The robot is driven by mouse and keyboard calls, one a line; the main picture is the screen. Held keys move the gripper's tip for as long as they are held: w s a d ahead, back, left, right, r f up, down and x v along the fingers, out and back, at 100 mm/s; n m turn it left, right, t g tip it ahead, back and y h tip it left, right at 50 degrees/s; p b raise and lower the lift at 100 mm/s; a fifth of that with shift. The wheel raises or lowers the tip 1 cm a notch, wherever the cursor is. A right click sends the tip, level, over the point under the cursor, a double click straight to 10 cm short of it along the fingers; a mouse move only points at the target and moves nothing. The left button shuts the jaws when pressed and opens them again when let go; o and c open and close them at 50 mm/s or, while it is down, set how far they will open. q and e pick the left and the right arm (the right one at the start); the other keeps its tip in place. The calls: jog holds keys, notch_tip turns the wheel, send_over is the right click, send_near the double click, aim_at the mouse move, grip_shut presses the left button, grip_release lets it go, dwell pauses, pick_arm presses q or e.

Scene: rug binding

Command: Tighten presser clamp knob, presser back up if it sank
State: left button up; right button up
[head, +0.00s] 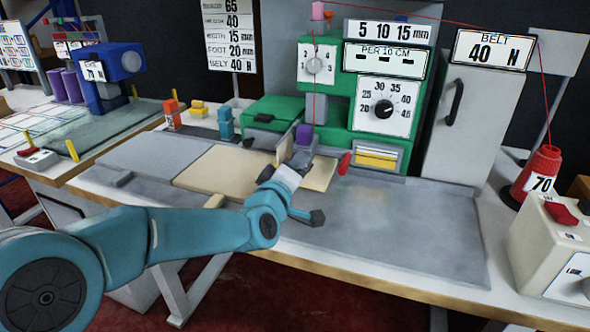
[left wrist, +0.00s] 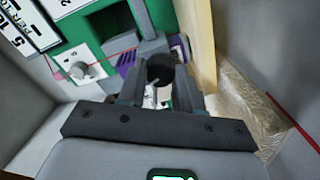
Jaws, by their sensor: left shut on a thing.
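My left gripper (head: 301,154) reaches in from the left to the front of the green sewing machine (head: 333,84), just below a purple block (head: 304,134). In the left wrist view my left gripper (left wrist: 160,86) has its fingers shut on a dark round knob (left wrist: 160,67), which looks like the presser clamp knob. In the head view the gripper hides the knob. The presser and its height over the cloth cannot be made out. My right gripper is in neither view.
A red lever (head: 345,163) stands close to the right of my gripper. The dial (head: 384,109) is on the machine's face. A beige cloth strip (head: 215,172) lies on the grey table. The table (head: 400,225) is clear at front right. A red thread cone (head: 539,172) stands at the right.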

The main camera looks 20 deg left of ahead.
pick_arm(q)
jog(key=shift+a+r+m, duration=0.1)
jog(key=shift+r+m, duration=0.05)
jog(key=shift+m, duration=0.9)
jog(key=shift+r+m, duration=0.1)
jog(key=shift+m, duration=0.95)
jog(key=o, duration=1)
jog(key=shift+w+f, duration=0.1)
jog(key=shift+w, duration=0.05)
jog(key=shift+o, duration=0.2)
jog(key=shift+f, duration=0.1)
jog(key=s+p, duration=0.1)
jog(key=s, duration=1.5)
jog(key=shift+s+r, duration=0.25)
